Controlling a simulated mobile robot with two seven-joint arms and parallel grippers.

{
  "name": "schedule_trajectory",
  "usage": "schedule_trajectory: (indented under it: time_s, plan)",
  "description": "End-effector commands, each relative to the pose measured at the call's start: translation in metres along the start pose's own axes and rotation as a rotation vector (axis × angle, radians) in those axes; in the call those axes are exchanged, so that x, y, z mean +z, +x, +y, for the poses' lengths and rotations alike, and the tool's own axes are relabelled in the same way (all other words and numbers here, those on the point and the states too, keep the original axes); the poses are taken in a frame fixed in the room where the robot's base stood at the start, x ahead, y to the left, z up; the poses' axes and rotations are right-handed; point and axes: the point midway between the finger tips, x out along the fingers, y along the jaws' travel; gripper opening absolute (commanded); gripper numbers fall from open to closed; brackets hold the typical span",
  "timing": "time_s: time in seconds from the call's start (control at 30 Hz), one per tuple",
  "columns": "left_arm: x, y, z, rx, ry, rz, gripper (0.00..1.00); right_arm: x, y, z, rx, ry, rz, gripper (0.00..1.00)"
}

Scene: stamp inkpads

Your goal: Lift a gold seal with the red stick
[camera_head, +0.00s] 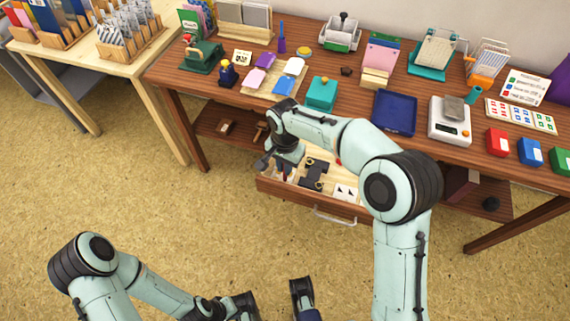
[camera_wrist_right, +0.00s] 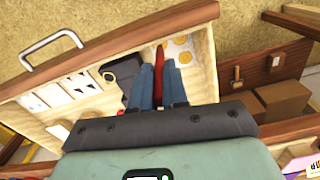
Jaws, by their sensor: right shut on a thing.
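The red stick (camera_wrist_right: 158,62) is upright in the right wrist view, between the blue fingers of my right gripper (camera_wrist_right: 158,85), which is shut on it. In the head view my right gripper (camera_head: 280,168) reaches down into the left end of the open drawer, and the arm hides much of the stick. Round gold seals (camera_wrist_right: 178,44) lie on a pale sheet in the drawer, close beside the stick. Whether the stick touches a seal cannot be told. My left gripper (camera_head: 272,304) is open and empty, low over the floor, away from the table.
The open drawer (camera_head: 303,196) also holds a black item with gold rings (camera_head: 315,174) and a white card (camera_head: 345,192). The tabletop above carries a teal box (camera_head: 321,94), a blue tray (camera_head: 394,112) and a scale (camera_head: 449,121). The floor in front is clear.

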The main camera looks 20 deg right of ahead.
Motion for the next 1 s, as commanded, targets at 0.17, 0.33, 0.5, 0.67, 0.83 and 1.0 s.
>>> schedule_trajectory:
  time_s: [0.17,0.33,0.5,0.67,0.83,1.0]
  plan:
    - [0.0001,0.0001,-0.0002,0.000,0.000,-0.001,0.00,0.0000,0.0001,0.0000,0.000,0.000,0.000,0.00]
    - [0.0001,0.0008,-0.0005,0.000,0.000,-0.001,0.00,0.0000,0.0013,0.0000,0.000,0.000,0.000,0.00]
    - [0.0001,0.0020,-0.0009,-0.001,-0.001,-0.001,0.00,0.0001,0.0035,-0.0001,0.000,0.000,0.000,0.00]
    - [0.0001,0.0031,-0.0012,-0.001,-0.001,-0.002,0.00,0.0001,0.0055,-0.0001,0.000,0.000,0.000,0.00]
    - [0.0000,0.0042,-0.0016,-0.001,-0.001,-0.002,0.00,0.0002,0.0075,-0.0001,0.000,0.000,0.000,0.00]
    - [-0.0001,0.0053,-0.0019,-0.001,-0.001,-0.002,0.00,0.0001,0.0096,0.0000,0.000,0.000,0.000,0.00]
